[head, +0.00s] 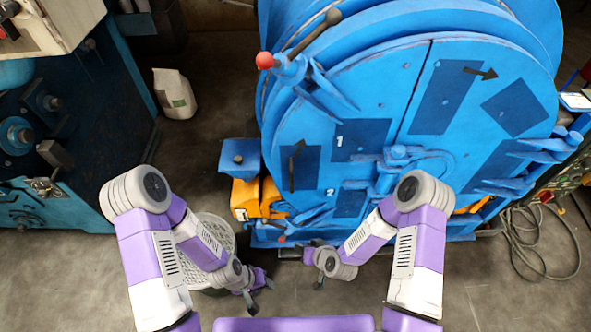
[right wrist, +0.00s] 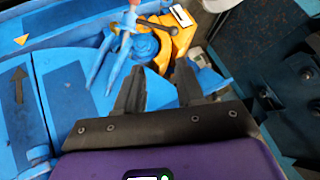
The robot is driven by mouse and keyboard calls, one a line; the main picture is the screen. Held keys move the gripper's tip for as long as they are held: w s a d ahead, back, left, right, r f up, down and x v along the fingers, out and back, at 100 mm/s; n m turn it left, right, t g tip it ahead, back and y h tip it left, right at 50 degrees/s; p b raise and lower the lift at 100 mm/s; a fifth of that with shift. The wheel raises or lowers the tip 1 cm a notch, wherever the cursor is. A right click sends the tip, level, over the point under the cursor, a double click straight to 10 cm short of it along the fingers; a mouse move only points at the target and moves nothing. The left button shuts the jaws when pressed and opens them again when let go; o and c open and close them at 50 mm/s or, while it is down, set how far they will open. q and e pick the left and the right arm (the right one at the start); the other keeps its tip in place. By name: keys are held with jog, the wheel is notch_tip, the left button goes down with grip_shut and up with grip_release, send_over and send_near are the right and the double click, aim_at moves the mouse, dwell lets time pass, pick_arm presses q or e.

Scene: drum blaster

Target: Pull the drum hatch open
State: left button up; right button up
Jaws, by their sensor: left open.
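The blue drum hatch (head: 385,88) fills the upper right of the head view, with dark blue panels, arrows and the numbers 1 and 2. It looks closed. An upper lever (head: 318,33) and a red knob (head: 265,60) are at its upper left. A lower red-tipped handle (head: 283,238) is at its lower left. A blue clamp lever (right wrist: 123,45) shows ahead of my right gripper (right wrist: 157,88), which is open with nothing between its fingers. My left gripper (head: 260,292) is open and empty, low in front of the drum, apart from the hatch.
A blue machine (head: 70,130) stands at the left. A white basket (head: 212,235) is behind my left arm. A white bag (head: 175,93) is on the floor. Orange parts (head: 245,198) sit at the drum's lower left. Cables (head: 540,240) lie on the floor at right.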

jog(key=w+a+r+n+t+p, duration=0.1)
jog(key=w+a+r+t+p, duration=0.15)
jog(key=w+r+t, duration=0.35)
jog(key=t+h+p, duration=0.2)
jog(key=t, duration=0.3)
send_near(292, 181)
jog(key=w, duration=0.6)
jog(key=w+a, duration=0.1)
jog(key=w, duration=0.1)
jog(key=w+a, duration=0.1)
jog(key=w, duration=0.1)
jog(key=shift+w+b, duration=0.3)
jog(key=shift+b, duration=0.05)
pick_arm(q)
notch_tip(292, 181, up, 5)
jog(key=shift+f, duration=0.1)
pick_arm(e)
grip_shut()
